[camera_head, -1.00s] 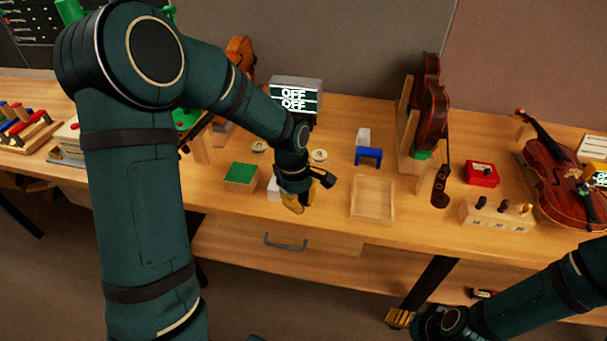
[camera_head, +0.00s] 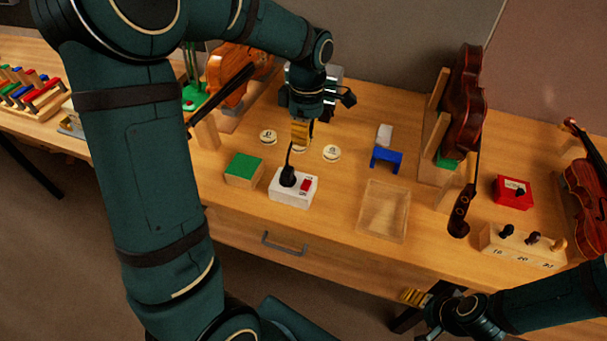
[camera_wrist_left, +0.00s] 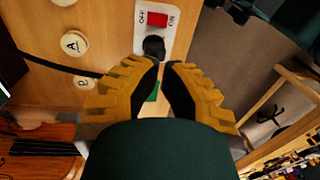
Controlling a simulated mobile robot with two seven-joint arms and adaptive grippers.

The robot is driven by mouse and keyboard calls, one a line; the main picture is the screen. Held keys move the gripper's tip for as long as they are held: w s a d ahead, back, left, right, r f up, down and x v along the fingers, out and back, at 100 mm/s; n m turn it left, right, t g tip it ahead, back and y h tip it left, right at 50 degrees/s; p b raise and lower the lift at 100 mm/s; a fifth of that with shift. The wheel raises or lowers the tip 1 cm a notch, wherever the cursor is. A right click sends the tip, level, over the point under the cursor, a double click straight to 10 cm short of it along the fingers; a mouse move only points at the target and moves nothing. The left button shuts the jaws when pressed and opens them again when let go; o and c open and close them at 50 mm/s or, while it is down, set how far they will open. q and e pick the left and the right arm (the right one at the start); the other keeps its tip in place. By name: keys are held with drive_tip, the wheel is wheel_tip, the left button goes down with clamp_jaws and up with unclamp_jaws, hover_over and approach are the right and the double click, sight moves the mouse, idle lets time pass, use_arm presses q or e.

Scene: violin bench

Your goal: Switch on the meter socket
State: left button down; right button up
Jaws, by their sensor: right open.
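The meter socket (camera_head: 289,196) is a white box on the bench with a black plug (camera_head: 288,177) in its left part and a red switch (camera_head: 307,184) at its right. In the left wrist view the switch (camera_wrist_left: 158,19) lies between the OFF and ON labels; which side is pressed is unclear. My left gripper (camera_head: 300,141) hangs above and behind the socket, apart from it. Its fingertips (camera_wrist_left: 163,66) look closed together, with nothing seen between them. The meter (camera_head: 334,86) is mostly hidden behind my left wrist. My right gripper (camera_head: 413,297) is open and empty, low before the bench.
A green-topped block (camera_head: 244,169) stands left of the socket, and round labelled discs (camera_head: 331,153) lie behind it. A shallow wooden tray (camera_head: 383,211) and a blue bracket (camera_head: 386,157) are to the right. A dark cord rises from the plug.

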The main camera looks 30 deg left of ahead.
sight(302, 185)
use_arm(q)
drive_tip(key=f, duration=0.4)
drive_tip(key=s+f+b, duration=0.1)
drive_tip(key=f, duration=0.4)
drive_tip(key=f+b, duration=0.1)
drive_tip(key=f, duration=0.4)
drive_tip(key=shift+s+d, duration=0.2)
drive_tip(key=shift+s, duration=0.05)
drive_tip(key=b, duration=0.2)
drive_tip(key=f+t+b, duration=0.1)
drive_tip(key=b, duration=0.2)
drive_tip(key=shift+s+d+f+t, duration=0.1)
drive_tip(key=shift+s+f+t, duration=0.05)
drive_tip(key=shift+s+t, duration=0.15)
drive_tip(key=shift+y+b, duration=0.3)
drive_tip(key=shift+s, duration=0.15)
drive_tip(key=shift+w, duration=0.2)
drive_tip(key=shift+w+r, duration=0.25)
drive_tip(key=shift+w, duration=0.35)
drive_tip(key=shift+a, duration=0.2)
